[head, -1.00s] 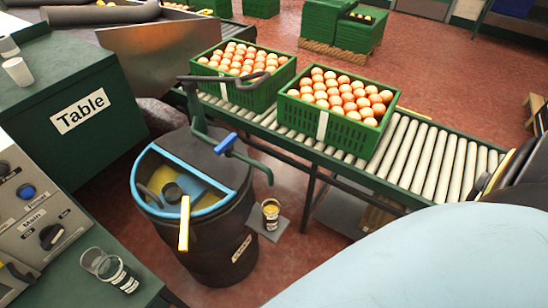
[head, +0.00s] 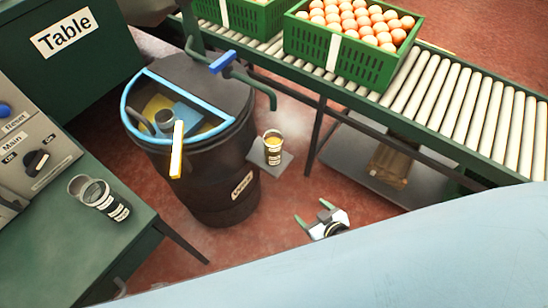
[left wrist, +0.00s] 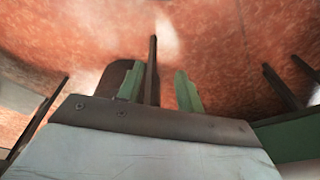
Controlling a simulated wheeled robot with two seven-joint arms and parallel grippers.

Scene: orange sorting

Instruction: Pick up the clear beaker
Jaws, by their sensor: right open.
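My right gripper (head: 313,214) is open and empty over the floor, right of the dark barrel and well apart from the beaker. In the left wrist view, my left gripper (left wrist: 158,92) has its two green fingers apart with nothing between them. The beaker does not show clearly in that view.
A dark barrel (head: 206,180) with a blue rim stands between the green table (head: 60,255) and the roller conveyor (head: 465,105). A cup with yellow contents (head: 272,142) stands on a small grey plate beside it. Green crates of oranges (head: 345,58) sit on the conveyor.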

